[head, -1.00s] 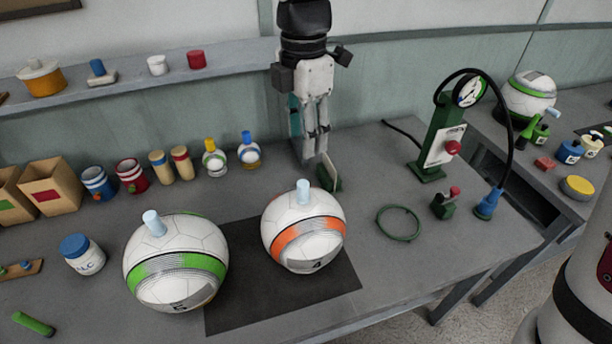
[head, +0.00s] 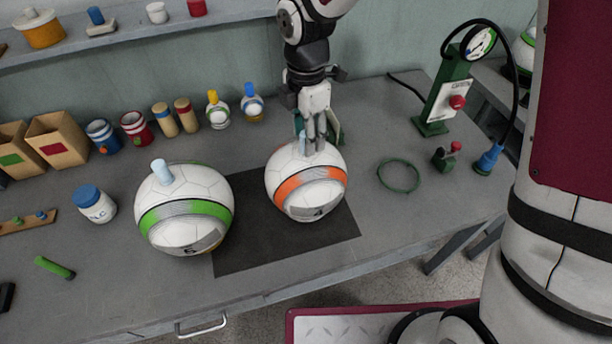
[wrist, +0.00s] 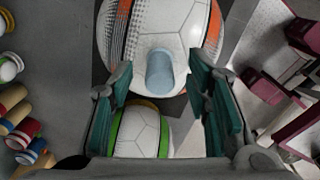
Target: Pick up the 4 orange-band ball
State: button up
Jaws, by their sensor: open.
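The white ball with the orange band and a 4 (head: 308,190) stands on the dark mat (head: 285,240), and a pale blue peg (head: 302,142) sticks up from its top. My gripper (head: 314,142) is just above the ball's top, its fingers close to the peg. In the wrist view, the jaws are open and empty, with the peg (wrist: 160,72) between and just beyond the fingertips. The orange-band ball (wrist: 165,25) fills the upper middle there. Whether a finger touches the peg cannot be told.
The green-band ball (head: 185,215) stands close on the left, with its own peg. A green ring (head: 399,175), a small green block with a red knob (head: 446,157) and a gauge stand (head: 447,95) are to the right. Jars and bottles line the back left.

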jog(key=shift+f, duration=0.25)
grip_shut()
jog(key=shift+r, duration=0.15)
